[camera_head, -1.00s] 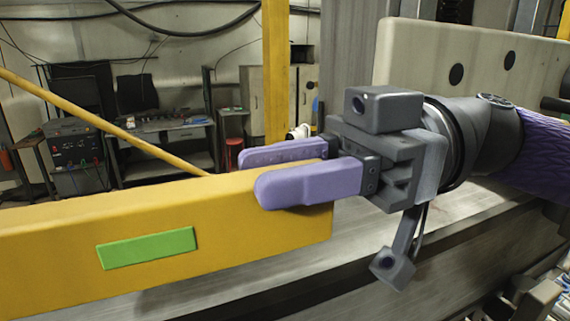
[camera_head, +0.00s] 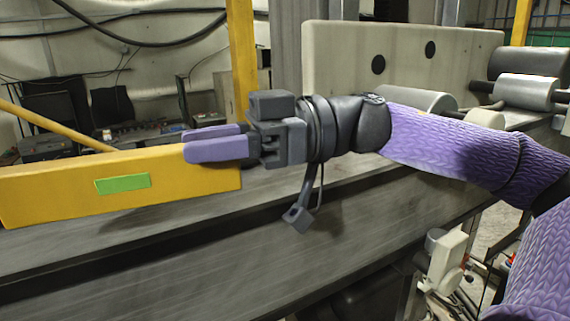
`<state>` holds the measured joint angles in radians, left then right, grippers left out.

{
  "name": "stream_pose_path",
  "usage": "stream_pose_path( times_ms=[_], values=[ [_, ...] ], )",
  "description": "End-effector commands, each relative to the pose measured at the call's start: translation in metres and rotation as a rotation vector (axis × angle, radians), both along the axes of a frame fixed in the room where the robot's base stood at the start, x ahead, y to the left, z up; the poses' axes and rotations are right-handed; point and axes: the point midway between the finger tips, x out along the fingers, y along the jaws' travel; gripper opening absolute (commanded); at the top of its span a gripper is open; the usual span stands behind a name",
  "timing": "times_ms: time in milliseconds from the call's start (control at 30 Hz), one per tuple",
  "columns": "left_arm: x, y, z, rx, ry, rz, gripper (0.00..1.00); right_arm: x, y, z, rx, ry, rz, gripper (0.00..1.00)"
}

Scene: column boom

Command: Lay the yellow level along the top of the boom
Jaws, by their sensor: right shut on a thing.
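The yellow level (camera_head: 60,196) is a long yellow bar with a green patch on its near side. It lies across the left of the view, and its left end is cut off by the picture edge. My right gripper (camera_head: 208,145) is shut on the level near its right end, one purple finger on the near side and one on the far side. Behind and below the level runs the long grey boom (camera_head: 260,215). I cannot tell for sure whether the level touches the boom's top. My left gripper is not in view.
A pale plate with dark holes (camera_head: 340,55) stands behind the boom, with grey rollers (camera_head: 525,92) at the right. A yellow post (camera_head: 242,50) rises behind the level. Cables and a white fitting (camera_head: 445,262) sit at the lower right.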

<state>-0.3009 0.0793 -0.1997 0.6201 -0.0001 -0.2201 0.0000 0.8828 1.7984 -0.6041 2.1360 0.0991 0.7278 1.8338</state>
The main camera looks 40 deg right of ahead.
Motion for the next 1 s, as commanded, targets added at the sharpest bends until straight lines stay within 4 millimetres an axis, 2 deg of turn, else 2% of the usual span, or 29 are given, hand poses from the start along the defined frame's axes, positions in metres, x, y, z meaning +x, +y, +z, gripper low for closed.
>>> stream_pose_path(
  times_ms=[167,1000],
  values=[
    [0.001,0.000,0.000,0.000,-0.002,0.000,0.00,0.003,-0.004,0.003,-0.003,-0.022,-0.022,0.00],
    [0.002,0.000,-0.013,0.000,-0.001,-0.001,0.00,0.005,-0.004,-0.014,-0.006,-0.010,-0.023,0.00]
  ],
)
